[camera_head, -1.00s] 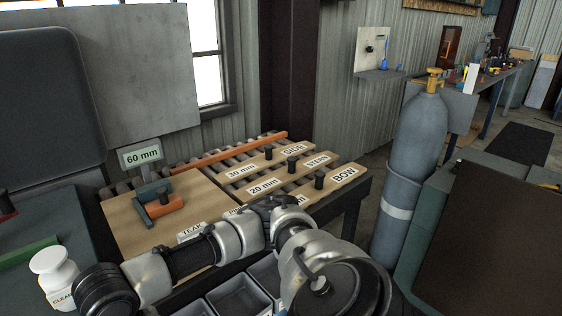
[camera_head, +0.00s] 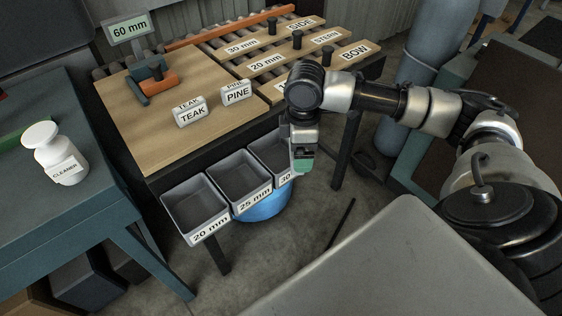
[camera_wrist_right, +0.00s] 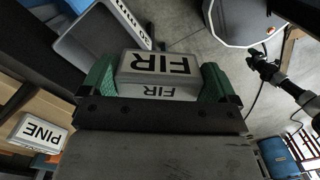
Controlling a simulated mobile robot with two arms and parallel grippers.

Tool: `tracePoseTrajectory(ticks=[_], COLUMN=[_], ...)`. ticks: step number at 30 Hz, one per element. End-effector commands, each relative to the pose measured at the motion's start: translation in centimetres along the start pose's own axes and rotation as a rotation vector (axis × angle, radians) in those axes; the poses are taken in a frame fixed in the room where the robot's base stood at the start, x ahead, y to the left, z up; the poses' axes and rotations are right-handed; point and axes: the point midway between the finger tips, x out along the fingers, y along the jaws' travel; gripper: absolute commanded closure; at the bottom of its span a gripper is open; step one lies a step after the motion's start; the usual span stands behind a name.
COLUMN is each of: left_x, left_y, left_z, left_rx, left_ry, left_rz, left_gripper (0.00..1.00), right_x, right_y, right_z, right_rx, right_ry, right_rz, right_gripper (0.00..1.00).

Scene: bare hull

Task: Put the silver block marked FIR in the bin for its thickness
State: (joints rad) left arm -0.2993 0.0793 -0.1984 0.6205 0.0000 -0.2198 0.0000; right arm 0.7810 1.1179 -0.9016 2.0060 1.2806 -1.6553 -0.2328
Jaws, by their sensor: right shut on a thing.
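The silver FIR block (camera_wrist_right: 158,72) is between the green fingers of my right gripper (camera_wrist_right: 158,82) in the right wrist view, its lettering facing the camera. In the head view my right gripper (camera_head: 303,155) points down at the right side of the rightmost bin; the block cannot be made out there. Three grey bins stand in a row: one marked 20 mm (camera_head: 167,203), one marked 25 mm (camera_head: 213,172), and one (camera_head: 256,146) whose label reads 30, the rest hidden by my gripper. My left gripper is not in view.
Silver blocks marked TEAK (camera_head: 191,115) and PINE (camera_head: 236,94) stand on the wooden bench top (camera_head: 150,130). A gauge with a 60 mm display (camera_head: 129,28) is behind them. A blue tub (camera_head: 265,207) is under the bins. A white cleaner bottle (camera_head: 58,158) stands on the left table.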

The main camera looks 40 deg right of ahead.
Motion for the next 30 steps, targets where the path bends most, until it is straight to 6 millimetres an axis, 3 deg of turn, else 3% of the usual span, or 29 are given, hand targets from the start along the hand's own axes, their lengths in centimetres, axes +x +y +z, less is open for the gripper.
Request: tracePoseTrajectory(ticks=[6,14,17,30], left_x=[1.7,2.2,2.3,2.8], left_y=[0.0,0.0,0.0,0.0], left_z=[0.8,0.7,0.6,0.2], left_rx=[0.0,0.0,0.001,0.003], left_ry=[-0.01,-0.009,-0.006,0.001], left_rz=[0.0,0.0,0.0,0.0], left_gripper=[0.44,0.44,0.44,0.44], right_x=[0.7,0.6,1.0,6.2], right_y=[3.7,5.6,6.0,9.5], right_z=[4.2,6.5,5.8,-2.8], right_rx=[-0.383,-0.625,-0.65,-0.651], right_ry=[0.0,-0.001,0.002,0.001], right_rz=[0.014,0.027,0.029,0.029], right_gripper=[0.46,0.46,0.46,0.46])
